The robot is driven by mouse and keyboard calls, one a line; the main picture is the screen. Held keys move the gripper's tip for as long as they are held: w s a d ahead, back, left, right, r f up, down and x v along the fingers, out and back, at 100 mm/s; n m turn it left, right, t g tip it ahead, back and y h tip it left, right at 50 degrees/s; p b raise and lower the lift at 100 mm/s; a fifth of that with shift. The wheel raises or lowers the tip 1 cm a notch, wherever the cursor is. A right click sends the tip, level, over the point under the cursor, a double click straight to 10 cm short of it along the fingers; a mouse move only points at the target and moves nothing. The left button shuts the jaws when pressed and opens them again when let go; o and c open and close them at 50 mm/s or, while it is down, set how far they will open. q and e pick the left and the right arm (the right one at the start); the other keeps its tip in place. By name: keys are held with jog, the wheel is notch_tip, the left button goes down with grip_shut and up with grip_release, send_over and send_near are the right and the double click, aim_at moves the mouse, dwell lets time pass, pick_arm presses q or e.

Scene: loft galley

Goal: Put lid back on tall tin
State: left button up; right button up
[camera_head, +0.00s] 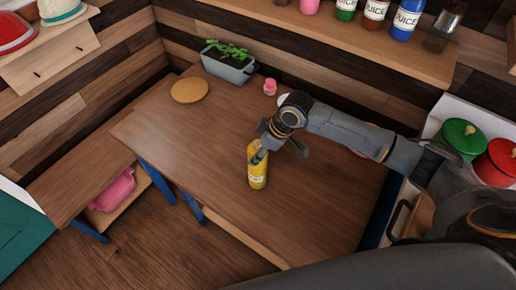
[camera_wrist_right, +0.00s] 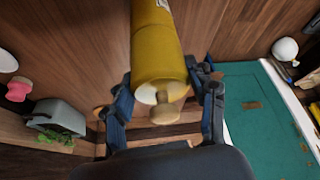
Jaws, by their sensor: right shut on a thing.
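The tall yellow tin (camera_head: 258,178) stands upright near the table's front edge, with a pale label on its side. It also shows in the wrist view (camera_wrist_right: 153,35). The lid (camera_wrist_right: 148,92) is at the tin's top end, with a pale top and a round wooden knob. My right gripper (camera_head: 264,153) is over the tin, its fingers shut on either side of the lid; it also shows in the wrist view (camera_wrist_right: 160,78). I cannot tell whether the lid is fully seated. My left gripper is not in view.
A tan round mat (camera_head: 190,90), a grey planter (camera_head: 229,66) and a small pink item (camera_head: 270,87) are at the table's back. Green (camera_head: 463,138) and red (camera_head: 498,160) pots stand at the right. The table's left half is mostly clear.

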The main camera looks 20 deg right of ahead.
aim_at(254, 142)
jog(key=shift+f+p, duration=0.2)
jog(key=shift+p, duration=0.45)
dwell(1.2)
jog(key=o, duration=1.5)
jog(key=shift+o, duration=0.2)
jog(key=shift+r, duration=0.15)
jog(key=shift+r+p, duration=3.4)
jog(key=shift+p, duration=0.35)
grip_shut()
